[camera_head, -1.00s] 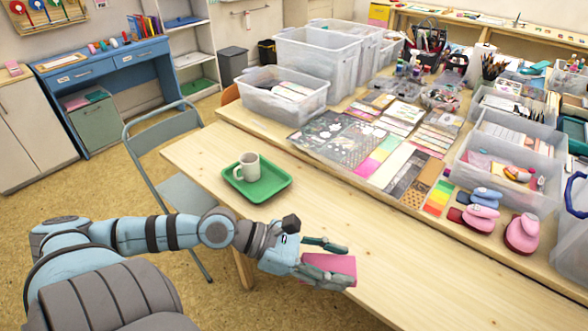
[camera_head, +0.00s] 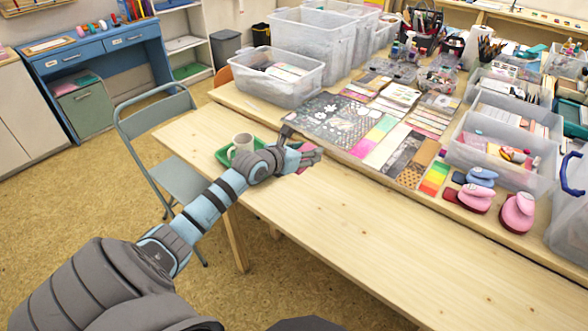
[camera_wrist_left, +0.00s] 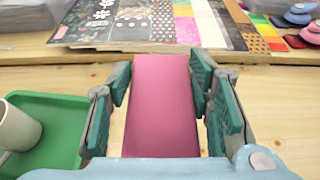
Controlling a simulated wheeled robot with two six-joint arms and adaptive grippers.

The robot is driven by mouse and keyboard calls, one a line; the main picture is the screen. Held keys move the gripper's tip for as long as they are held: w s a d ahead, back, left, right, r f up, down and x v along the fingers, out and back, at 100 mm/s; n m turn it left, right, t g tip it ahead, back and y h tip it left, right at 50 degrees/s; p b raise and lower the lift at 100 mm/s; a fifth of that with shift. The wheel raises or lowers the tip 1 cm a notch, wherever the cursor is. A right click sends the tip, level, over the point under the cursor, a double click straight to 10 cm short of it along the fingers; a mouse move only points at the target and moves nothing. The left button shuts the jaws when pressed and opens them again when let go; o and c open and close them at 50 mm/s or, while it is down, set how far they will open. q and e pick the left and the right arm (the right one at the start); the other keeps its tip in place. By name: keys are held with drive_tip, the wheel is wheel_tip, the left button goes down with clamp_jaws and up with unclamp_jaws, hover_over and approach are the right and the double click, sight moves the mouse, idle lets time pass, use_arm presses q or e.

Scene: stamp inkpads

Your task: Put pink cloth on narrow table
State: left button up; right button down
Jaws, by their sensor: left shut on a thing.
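The pink cloth (camera_wrist_left: 160,105), a flat pink rectangle, lies between the fingers of my left gripper (camera_head: 308,158). The gripper is shut on it. In the head view only a small pink part of the cloth (camera_head: 306,147) shows; my fingers and wrist hide the rest. The narrow table (camera_head: 340,225) is the pale wooden one in front, and the gripper with the cloth is over its far side, just right of the green tray. I cannot tell whether the cloth touches the tabletop. My right gripper is not in view.
A green tray (camera_head: 223,155) with a beige mug (camera_head: 241,144) stands left of the gripper, partly hidden by my arm. Behind, a larger table holds paper sheets (camera_head: 340,115), clear bins (camera_head: 280,80) and pink punches (camera_head: 517,212). The narrow table's right part is bare.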

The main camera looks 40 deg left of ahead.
use_arm(q)
drive_tip(key=b, duration=0.4)
hover_over(305, 192)
wheel_tip(305, 192, down, 10)
drive_tip(key=shift+f, duration=0.1)
wheel_tip(305, 192, down, 4)
drive_tip(key=shift+s+b, duration=0.15)
drive_tip(key=shift+b, duration=1.05)
drive_tip(key=o, duration=0.8)
drive_tip(key=shift+c, duration=0.2)
drive_tip(key=o, duration=0.4)
drive_tip(key=p+v, duration=0.6)
drive_tip(key=v, duration=0.1)
drive_tip(key=r+p+v, duration=0.1)
drive_tip(key=p+v, duration=0.3)
drive_tip(key=shift+s+r, duration=0.1)
drive_tip(key=shift+s, duration=0.3)
